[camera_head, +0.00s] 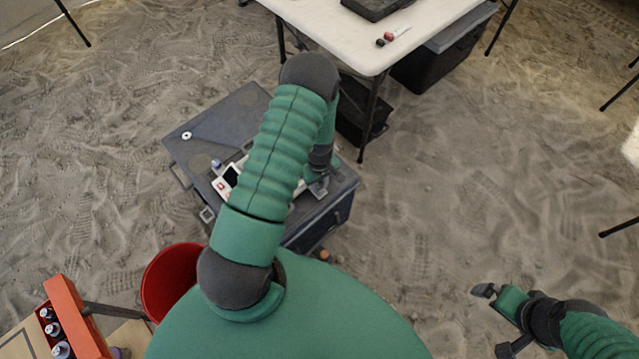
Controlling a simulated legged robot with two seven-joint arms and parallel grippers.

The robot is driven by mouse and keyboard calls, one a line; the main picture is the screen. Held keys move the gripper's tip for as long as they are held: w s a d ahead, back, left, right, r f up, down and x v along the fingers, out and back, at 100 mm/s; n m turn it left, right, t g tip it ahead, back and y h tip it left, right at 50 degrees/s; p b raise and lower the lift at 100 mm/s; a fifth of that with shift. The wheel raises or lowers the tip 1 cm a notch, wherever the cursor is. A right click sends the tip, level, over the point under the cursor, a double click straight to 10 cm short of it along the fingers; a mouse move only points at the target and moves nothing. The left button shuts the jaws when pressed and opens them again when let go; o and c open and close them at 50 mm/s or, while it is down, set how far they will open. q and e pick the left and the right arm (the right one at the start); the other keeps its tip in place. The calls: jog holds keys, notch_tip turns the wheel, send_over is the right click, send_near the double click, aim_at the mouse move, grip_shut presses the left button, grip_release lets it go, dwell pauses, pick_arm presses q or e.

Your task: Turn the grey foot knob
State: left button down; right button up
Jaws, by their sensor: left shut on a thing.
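A white instrument (226,181) with a dark screen lies on a dark grey case (235,115) on the sandy floor. My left arm crosses in front and hides much of the instrument. My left gripper (318,188) is at the instrument's right end, low over the case, and is shut on a small part there. This part seems to be the grey foot knob, but the gripper hides it and its angle cannot be told. My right gripper (492,319) is at the lower right, away from the case, with its fingers apart and nothing between them.
A blue-capped piece (216,163) and a white ring (186,135) are on the case. A white table (430,25) stands behind it. A red bucket (168,280) and an orange rack (75,315) of bottles are at lower left.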

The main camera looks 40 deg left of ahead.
aim_at(320, 186)
pick_arm(q)
jog(key=c, duration=1.3)
grip_release()
jog(key=shift+f, duration=0.1)
jog(key=shift+o, duration=0.2)
notch_tip(320, 186, up, 17)
jog(key=p, duration=0.3)
jog(key=shift+p, duration=0.4)
jog(key=shift+w, duration=0.1)
